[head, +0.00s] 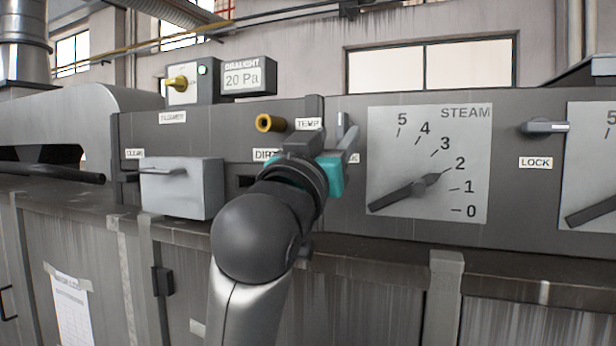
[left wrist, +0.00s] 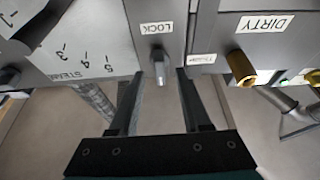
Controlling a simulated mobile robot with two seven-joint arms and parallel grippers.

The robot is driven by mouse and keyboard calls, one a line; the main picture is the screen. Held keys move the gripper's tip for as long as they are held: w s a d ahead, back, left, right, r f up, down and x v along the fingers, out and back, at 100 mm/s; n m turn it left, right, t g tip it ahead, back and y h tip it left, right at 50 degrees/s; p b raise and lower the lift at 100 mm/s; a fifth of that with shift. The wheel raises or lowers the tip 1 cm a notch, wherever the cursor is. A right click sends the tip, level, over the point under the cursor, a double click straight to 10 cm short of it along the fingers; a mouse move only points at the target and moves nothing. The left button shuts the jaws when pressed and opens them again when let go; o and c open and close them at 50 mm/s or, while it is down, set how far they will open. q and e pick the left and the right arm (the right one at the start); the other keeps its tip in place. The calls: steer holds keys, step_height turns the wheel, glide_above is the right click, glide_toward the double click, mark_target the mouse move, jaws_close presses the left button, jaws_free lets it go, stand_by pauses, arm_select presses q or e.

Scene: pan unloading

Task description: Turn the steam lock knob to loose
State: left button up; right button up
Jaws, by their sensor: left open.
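A grey lock knob (left wrist: 160,66) with a LOCK label (left wrist: 157,27) sits on the panel between the steam dial and the DIRTY label. Its handle stands upright, and in the head view its top (head: 341,124) shows just behind my left gripper (head: 326,148). My left gripper is open, with its two fingers (left wrist: 161,84) on either side of the knob in the left wrist view. Contact cannot be told. The steam dial (head: 428,150) is to the right in the head view, its pointer lying diagonally. My right gripper is not in view.
A second lock knob (head: 545,127) lies horizontal, right of the steam dial. A brass pipe end (head: 270,122) and a grey drawer-like box (head: 182,188) stick out at left. The draught box (head: 249,76) stands on top of the panel.

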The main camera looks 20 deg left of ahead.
arm_select(q)
steer(key=b+v, duration=1.2)
steer(key=shift+s+f, duration=0.25)
steer(key=shift+s, duration=0.05)
stand_by(0.6)
